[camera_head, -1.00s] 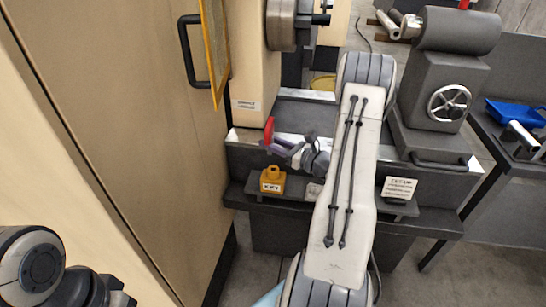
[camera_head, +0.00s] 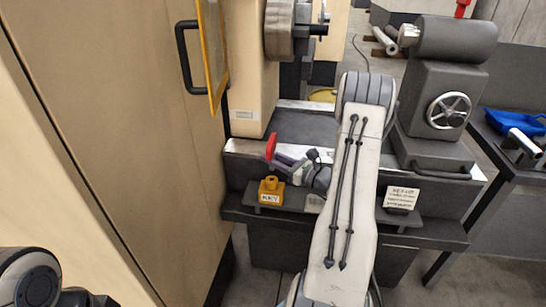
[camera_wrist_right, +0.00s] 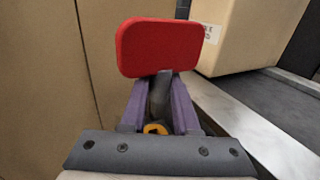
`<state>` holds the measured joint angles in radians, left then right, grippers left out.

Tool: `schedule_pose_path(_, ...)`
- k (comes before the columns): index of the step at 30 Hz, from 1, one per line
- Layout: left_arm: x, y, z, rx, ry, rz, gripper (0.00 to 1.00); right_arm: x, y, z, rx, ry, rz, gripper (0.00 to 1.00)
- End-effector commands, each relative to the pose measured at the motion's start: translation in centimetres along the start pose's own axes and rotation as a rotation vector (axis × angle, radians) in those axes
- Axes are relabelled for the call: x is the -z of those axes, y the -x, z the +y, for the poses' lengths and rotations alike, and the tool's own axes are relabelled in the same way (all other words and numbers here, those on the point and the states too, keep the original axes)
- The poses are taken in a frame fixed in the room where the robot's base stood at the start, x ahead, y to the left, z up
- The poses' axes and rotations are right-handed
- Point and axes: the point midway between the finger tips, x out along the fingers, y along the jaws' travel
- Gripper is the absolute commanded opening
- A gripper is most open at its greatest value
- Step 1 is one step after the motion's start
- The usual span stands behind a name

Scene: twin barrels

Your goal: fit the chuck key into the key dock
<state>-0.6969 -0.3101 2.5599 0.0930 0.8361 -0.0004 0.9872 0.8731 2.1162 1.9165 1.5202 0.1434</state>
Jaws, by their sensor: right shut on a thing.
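The chuck key (camera_head: 271,146) shows its red handle at the tip of my right gripper (camera_head: 282,160). In the right wrist view, the red handle (camera_wrist_right: 160,46) stands beyond the purple fingers, and its dark shaft (camera_wrist_right: 160,97) is between them. My right gripper (camera_wrist_right: 159,100) is shut on the key. The yellow key dock (camera_head: 271,191), labelled KEY, is on the dark front shelf, just below the gripper in the head view. A bit of the dock (camera_wrist_right: 155,129) shows between the fingers. The key's lower end is hidden. My left gripper is out of view.
A tan cabinet (camera_head: 130,150) with a black handle stands close on the left. A white card (camera_head: 402,197) is on the shelf to the right of my right arm. The tailstock with its handwheel (camera_head: 449,109) is at the right. A dark table holds a blue scoop (camera_head: 515,121).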

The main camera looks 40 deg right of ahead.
Motion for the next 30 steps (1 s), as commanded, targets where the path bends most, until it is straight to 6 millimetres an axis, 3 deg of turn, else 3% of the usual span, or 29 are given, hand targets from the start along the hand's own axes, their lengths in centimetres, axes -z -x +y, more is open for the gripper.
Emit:
schedule_pose_path(3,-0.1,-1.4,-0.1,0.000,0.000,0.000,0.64,1.6,0.0,0.0,0.000,0.000,-0.001,0.00)
schedule_pose_path(9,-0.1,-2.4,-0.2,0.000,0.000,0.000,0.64,2.9,0.0,0.0,0.000,0.001,-0.002,0.00)
schedule_pose_path(30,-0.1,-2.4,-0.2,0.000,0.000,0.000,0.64,3.0,0.0,0.0,0.000,0.001,-0.001,0.00)
